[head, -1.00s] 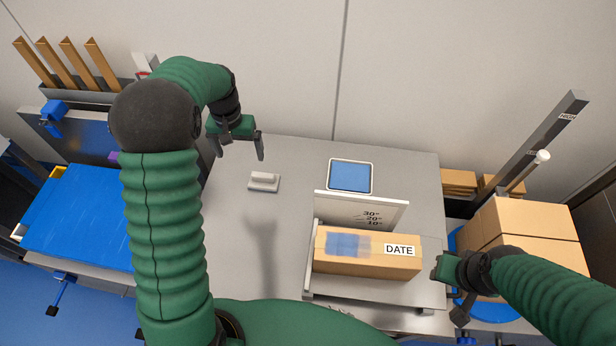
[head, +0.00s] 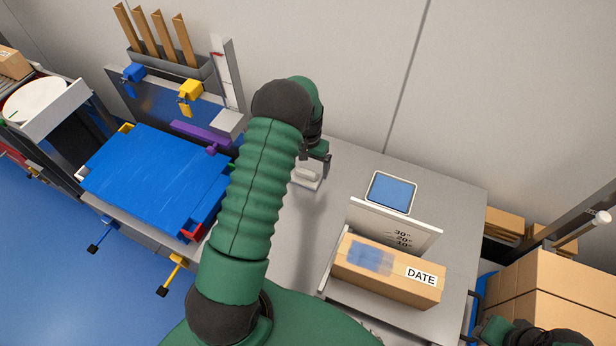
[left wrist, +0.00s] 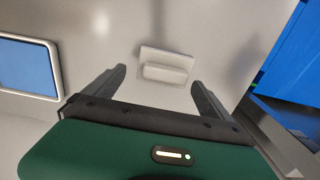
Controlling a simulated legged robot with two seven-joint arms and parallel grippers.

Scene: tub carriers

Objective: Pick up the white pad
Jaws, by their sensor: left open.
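The white pad (left wrist: 166,66) is a small pale block with a raised grip bar on a flat base. It lies on the grey table. In the left wrist view it sits ahead of my left gripper (left wrist: 158,78), roughly centred between the open, empty fingers and apart from them. In the head view the pad (head: 306,176) is partly hidden by my left gripper (head: 314,162). My right gripper (head: 492,328) is only partly in view at the bottom right edge; its fingers cannot be made out.
A blue pad in a white frame (head: 391,192) lies on the table, behind an upright plate marked with angles (head: 425,232). A cardboard box labelled DATE (head: 385,275) lies before that plate. A blue board (head: 155,175) is at the left. Cartons (head: 550,290) stand at the right.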

